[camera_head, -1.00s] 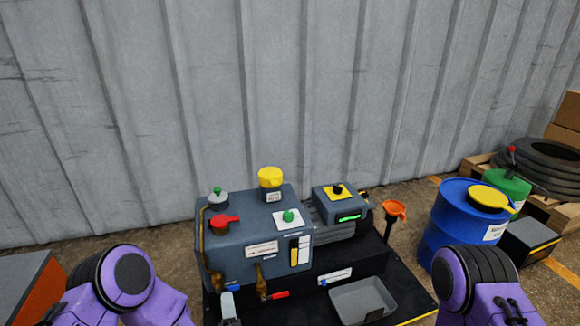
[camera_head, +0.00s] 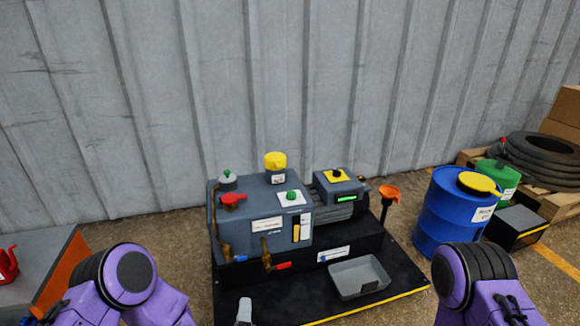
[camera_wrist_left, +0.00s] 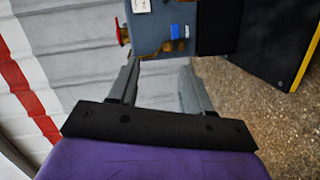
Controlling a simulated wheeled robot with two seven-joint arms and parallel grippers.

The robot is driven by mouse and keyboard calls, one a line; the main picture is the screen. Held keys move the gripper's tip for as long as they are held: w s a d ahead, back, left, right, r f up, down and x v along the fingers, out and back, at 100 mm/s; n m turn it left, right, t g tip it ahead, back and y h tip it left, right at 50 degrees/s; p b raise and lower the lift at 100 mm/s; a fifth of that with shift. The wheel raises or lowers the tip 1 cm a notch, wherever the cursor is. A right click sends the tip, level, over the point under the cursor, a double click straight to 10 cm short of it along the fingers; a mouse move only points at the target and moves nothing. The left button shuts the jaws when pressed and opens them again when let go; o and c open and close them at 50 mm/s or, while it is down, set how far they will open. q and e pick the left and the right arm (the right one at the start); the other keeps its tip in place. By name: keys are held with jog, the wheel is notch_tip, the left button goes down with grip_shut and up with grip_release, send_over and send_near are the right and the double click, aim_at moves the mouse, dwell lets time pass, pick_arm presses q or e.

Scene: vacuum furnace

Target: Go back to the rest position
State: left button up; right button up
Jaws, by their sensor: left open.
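My left gripper (camera_wrist_left: 160,88) is open and empty in the left wrist view, its two grey fingers spread apart. A grey pump unit (camera_wrist_left: 165,28) stands just beyond the fingers, apart from them as far as I can tell. In the head view only a grey fingertip of the left gripper (camera_head: 244,312) shows at the bottom edge, in front of the pump unit (camera_head: 260,215). The pump unit carries a red handle, a green knob and a yellow cap. My right gripper is out of view; only a purple part of my right arm shows.
The pump unit stands on a black base with a grey tray (camera_head: 360,278) at its front. A grey-topped table (camera_head: 45,262) with a red can (camera_head: 8,265) is at the left. A corrugated wall closes the back.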

pick_arm(q)
jog(key=s+a+f+m+g+h+b, duration=0.1)
jog(key=s+a+f+m+g, duration=0.2)
jog(key=s+f, duration=0.3)
jog(key=s+a+f+m+g+b, duration=0.1)
jog(key=s+a+f+m+g, duration=0.1)
jog(key=s+f+m+g, duration=0.25)
jog(key=s+a+f+m+g+h+b, duration=0.1)
jog(key=s+a+f+m+g+b, duration=0.15)
jog(key=s+f, duration=0.45)
jog(key=s+a+f+g+y+b, duration=0.3)
jog(key=s+a+g+b, duration=0.1)
jog(key=s+a, duration=0.7)
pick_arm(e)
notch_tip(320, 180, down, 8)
pick_arm(q)
notch_tip(320, 180, up, 39)
jog(key=w+p, duration=0.1)
jog(key=p, duration=3.8)
jog(key=shift+w+t+y, duration=0.2)
jog(key=shift+t+y, duration=0.1)
jog(key=shift+t, duration=0.1)
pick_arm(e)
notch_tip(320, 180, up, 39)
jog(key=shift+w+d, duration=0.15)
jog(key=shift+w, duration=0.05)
